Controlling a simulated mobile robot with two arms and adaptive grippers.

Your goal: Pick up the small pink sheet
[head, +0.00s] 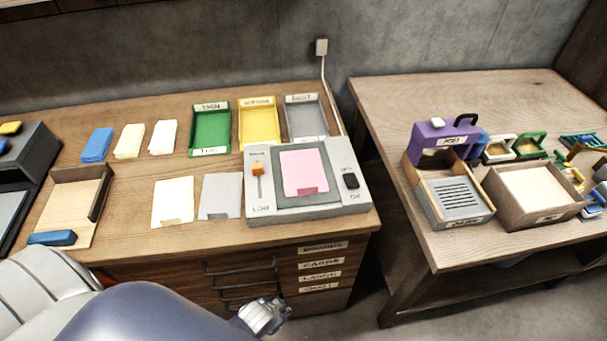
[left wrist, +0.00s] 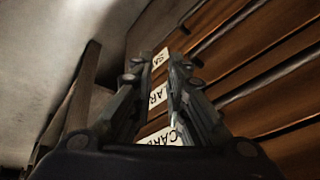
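The small pink sheet (head: 303,168) lies flat on the dark plate of a grey machine (head: 256,208) on the left table in the head view. My left gripper (head: 264,314) is low at the front of that table, beside the drawers, well below and in front of the sheet. In the left wrist view its two fingers (left wrist: 162,75) stand apart with nothing between them; labelled drawer fronts show behind. The sheet is not in the left wrist view. My right gripper is in neither view.
Green (head: 210,130), yellow (head: 258,122) and grey trays (head: 306,118) stand behind the machine. A cream sheet (head: 173,200) and a grey sheet (head: 220,195) lie left of it. A second table (head: 440,100) at right holds a purple-topped machine (head: 440,140) and a box (head: 535,205).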

